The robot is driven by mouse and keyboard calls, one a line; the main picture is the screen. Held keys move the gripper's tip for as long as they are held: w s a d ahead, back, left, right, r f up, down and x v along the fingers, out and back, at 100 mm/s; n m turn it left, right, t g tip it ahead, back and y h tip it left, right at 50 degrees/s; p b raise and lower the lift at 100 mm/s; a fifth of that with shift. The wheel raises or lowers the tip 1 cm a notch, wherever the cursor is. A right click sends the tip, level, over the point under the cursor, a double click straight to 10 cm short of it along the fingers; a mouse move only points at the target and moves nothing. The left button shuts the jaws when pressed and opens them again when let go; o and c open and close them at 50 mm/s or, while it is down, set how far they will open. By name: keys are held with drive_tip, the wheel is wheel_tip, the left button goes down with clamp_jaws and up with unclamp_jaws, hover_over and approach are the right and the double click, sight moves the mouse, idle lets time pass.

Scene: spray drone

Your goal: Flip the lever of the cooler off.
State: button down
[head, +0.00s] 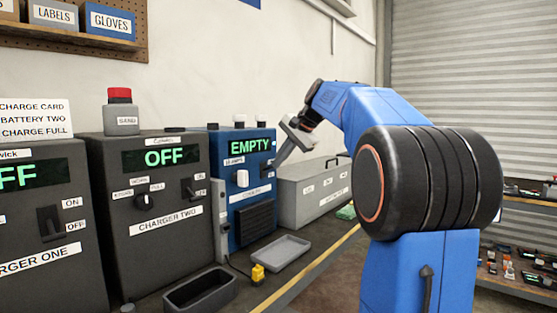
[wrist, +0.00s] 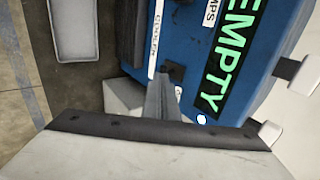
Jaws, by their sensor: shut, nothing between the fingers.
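The cooler (head: 228,186) is a blue box on the bench with a green EMPTY display (head: 249,146). It also fills the upper part of the wrist view (wrist: 196,48), where its name label (wrist: 155,40) reads sideways. The small dark lever (wrist: 174,71) is on its front face, beside the display; in the head view it is mostly hidden by my fingers. My gripper (head: 277,164) is shut and empty, its fingertips (wrist: 163,82) close to the lever. I cannot tell whether they touch it, or which way the lever points.
Charger two (head: 165,243) stands left of the cooler and shows OFF. A grey case (head: 318,190) stands close on the right. A grey tray (head: 278,252), a dark tray (head: 200,290) and a yellow plug (head: 258,273) lie in front. The space above the bench's front edge is open.

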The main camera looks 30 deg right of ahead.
drive_tip(key=f+t, duration=0.2)
drive_tip(key=s+f+t+y, duration=0.1)
drive_tip(key=f, duration=0.1)
drive_tip(key=shift+s+d+f+t, duration=0.1)
drive_tip(key=shift+d+f+t, duration=0.1)
drive_tip(key=shift+f+t, duration=0.2)
idle(0.4)
drive_tip(key=shift+r, duration=0.2)
drive_tip(key=shift+r, duration=0.6)
drive_tip(key=shift+s, duration=0.1)
